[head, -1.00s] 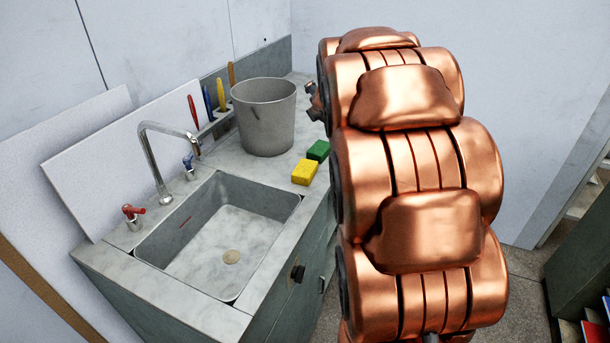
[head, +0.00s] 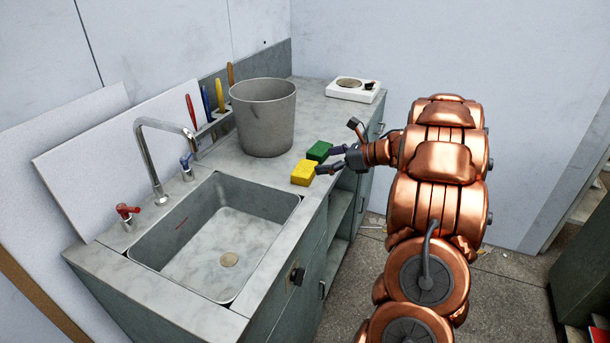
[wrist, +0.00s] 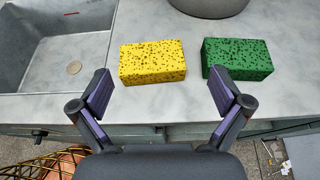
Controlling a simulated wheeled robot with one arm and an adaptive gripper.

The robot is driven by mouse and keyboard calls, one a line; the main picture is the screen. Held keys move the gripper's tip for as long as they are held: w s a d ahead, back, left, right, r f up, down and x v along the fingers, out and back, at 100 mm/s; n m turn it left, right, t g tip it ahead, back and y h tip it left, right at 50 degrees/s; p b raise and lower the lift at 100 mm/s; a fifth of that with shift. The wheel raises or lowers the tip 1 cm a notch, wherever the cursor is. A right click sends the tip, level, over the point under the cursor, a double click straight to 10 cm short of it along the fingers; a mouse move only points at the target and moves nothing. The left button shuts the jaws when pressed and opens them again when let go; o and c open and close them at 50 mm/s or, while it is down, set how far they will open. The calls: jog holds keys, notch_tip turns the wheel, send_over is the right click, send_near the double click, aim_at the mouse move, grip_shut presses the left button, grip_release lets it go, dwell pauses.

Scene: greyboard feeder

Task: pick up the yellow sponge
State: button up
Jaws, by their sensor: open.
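The yellow sponge (head: 303,173) lies on the counter near its front edge, right of the sink. In the wrist view the yellow sponge (wrist: 152,62) is a speckled block, ahead of my gripper and between the lines of its two fingers. My gripper (head: 325,159) is at the counter's front edge with its fingers open and pointing at the sponges; in the wrist view my gripper (wrist: 163,92) is open and empty. The right finger's tip is close to the green sponge (wrist: 237,58), which lies just right of the yellow one with a narrow gap. The head view also shows the green sponge (head: 319,150).
A grey bucket (head: 264,118) stands behind the sponges. The sink (head: 225,228) with its tap (head: 153,160) is to the left. The counter (wrist: 185,104) is clear before the sponges.

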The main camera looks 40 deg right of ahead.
aim_at(310, 169)
jog(key=shift+s+a+f+n, duration=0.2)
jog(key=shift+s+f+n, duration=0.2)
jog(key=shift+s+f, duration=0.2)
jog(key=shift+w+a+y, duration=0.1)
jog(key=shift+a+y, duration=0.1)
jog(key=shift+y, duration=0.2)
jog(key=shift+p+x, duration=0.5)
jog(key=shift+x, duration=0.8)
jog(key=shift+f+p+x, duration=0.1)
jog(key=shift+p+x, duration=0.25)
jog(key=shift+x, duration=0.8)
jog(key=shift+f+p+x, duration=0.15)
jog(key=shift+p+x, duration=0.2)
jog(key=shift+x, duration=0.75)
jog(key=shift+d, duration=0.15)
jog(key=c, duration=0.5)
